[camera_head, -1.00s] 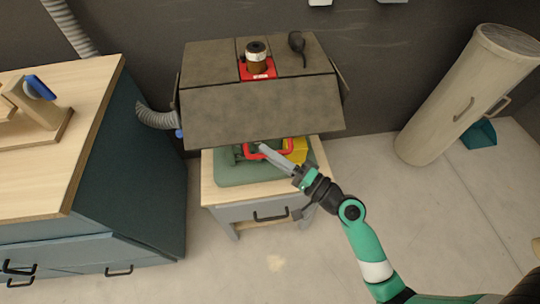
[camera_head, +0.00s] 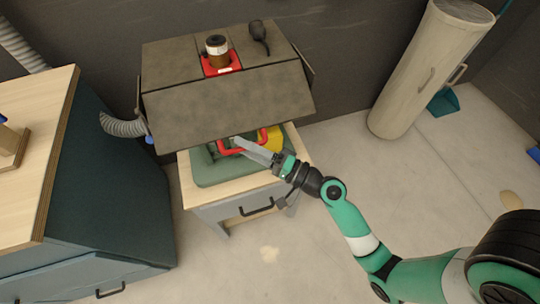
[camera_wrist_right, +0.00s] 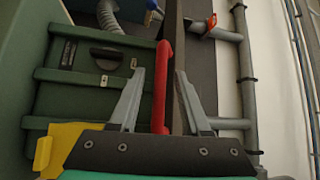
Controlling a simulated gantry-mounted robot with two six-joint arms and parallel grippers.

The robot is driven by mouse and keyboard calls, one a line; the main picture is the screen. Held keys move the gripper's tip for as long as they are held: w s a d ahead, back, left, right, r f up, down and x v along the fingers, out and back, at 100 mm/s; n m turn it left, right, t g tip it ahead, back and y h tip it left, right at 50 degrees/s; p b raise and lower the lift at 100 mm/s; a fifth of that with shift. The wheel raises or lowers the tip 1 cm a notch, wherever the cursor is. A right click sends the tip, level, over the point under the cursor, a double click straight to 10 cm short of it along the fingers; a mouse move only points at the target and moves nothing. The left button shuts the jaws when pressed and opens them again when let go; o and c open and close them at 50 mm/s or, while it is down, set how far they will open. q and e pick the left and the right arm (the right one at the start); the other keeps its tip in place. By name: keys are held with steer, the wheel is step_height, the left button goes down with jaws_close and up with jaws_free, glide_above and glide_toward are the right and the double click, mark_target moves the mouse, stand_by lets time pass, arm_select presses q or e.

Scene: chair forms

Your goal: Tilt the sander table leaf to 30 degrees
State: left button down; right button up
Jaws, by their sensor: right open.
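The sander (camera_head: 215,168) is a green machine on a wooden-topped cabinet, partly hidden under a grey-brown hood. A red bar handle (camera_head: 228,152) shows at its front, below the hood's sloping front panel. My right gripper (camera_head: 240,143) reaches under the hood's lower edge at the red bar. In the right wrist view, my right gripper (camera_wrist_right: 161,72) is open, with the red bar (camera_wrist_right: 161,88) between its two grey fingers. A dark flat plate (camera_wrist_right: 173,50) stands edge-on beside the bar. My left gripper is not seen.
The hood's front panel (camera_head: 225,105) hangs close above my right gripper. A red holder with a jar (camera_head: 217,52) and a dark pipe (camera_head: 259,36) are on the hood. A workbench (camera_head: 35,165) stands left, a tall beige cylinder (camera_head: 425,75) right.

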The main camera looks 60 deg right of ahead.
steer(key=s+d+f, duration=0.1)
steer(key=s, duration=1)
steer(key=shift+f, duration=0.3)
steer(key=shift+r, duration=0.1)
